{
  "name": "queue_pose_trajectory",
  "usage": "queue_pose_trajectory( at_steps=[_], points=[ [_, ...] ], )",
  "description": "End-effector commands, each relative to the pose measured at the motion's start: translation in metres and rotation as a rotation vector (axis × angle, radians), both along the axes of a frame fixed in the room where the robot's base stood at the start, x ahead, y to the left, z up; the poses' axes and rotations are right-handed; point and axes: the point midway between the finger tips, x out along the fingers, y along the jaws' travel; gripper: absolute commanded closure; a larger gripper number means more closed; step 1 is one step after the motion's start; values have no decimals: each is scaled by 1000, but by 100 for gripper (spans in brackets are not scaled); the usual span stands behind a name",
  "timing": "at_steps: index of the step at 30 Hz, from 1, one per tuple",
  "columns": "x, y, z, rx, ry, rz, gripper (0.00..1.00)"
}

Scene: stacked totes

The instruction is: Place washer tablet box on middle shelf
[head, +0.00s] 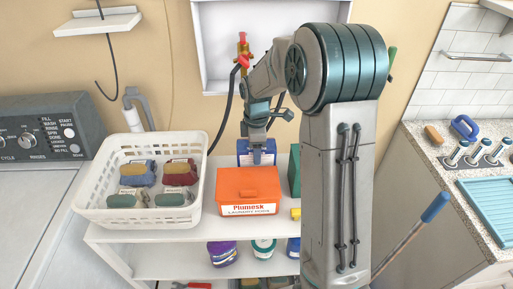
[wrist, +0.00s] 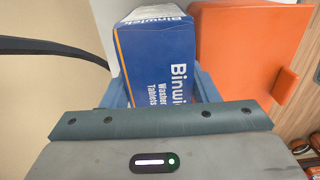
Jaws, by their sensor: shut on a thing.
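The washer tablet box (wrist: 150,50) is dark blue with a white top and reads "Binwick Washer Tablets" in the wrist view. In the head view the box (head: 243,159) shows behind the orange Plumesk box, at the back of the shelf unit's top; its base is hidden. My gripper (head: 257,155) reaches down over it and is shut on it. In the wrist view the blue fingers of my gripper (wrist: 158,92) are on both sides of the box. The middle shelf (head: 180,262) is white and sits below the top board, with several containers on it.
The orange Plumesk box (head: 249,190) stands close in front of the tablet box. A white basket (head: 85,205) with several packs fills the left of the top. A green box (head: 294,172) stands to the right. The left part of the middle shelf looks free. My arm hides the unit's right side.

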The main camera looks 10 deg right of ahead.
Motion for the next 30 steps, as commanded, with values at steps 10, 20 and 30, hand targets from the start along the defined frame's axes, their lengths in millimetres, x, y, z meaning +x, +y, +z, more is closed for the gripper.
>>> queue_pose_trajectory(
  at_steps=[10,20,30],
  points=[
    [0,0,-2,0,0,0,24],
    [0,0,-2,0,0,0,24],
    [1,0,46,0,-5,-2,24]
  ],
)
